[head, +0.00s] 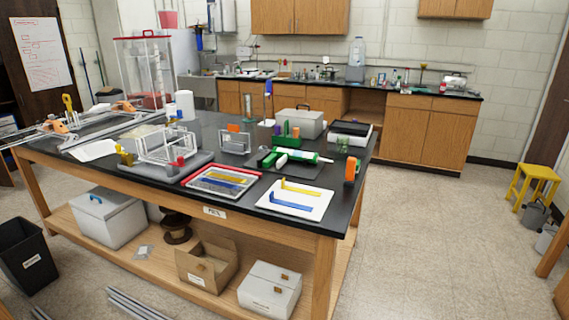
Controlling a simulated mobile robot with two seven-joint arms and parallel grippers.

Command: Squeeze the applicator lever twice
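A green and white applicator (304,156) lies on a dark mat (310,172) near the right end of the black-topped table. Its white cartridge points to the right, and green parts show at its left end. The lever is too small to tell apart from the rest of the green body. Neither of my grippers is in the head view, and nothing visible touches the applicator.
The black-topped table (120,167) holds a red-rimmed tray (190,181), a white board (270,208) with yellow and blue brackets, a clear frame (165,147), a grey case (305,122) and an orange item (350,170). Floor (430,235) to the right is open.

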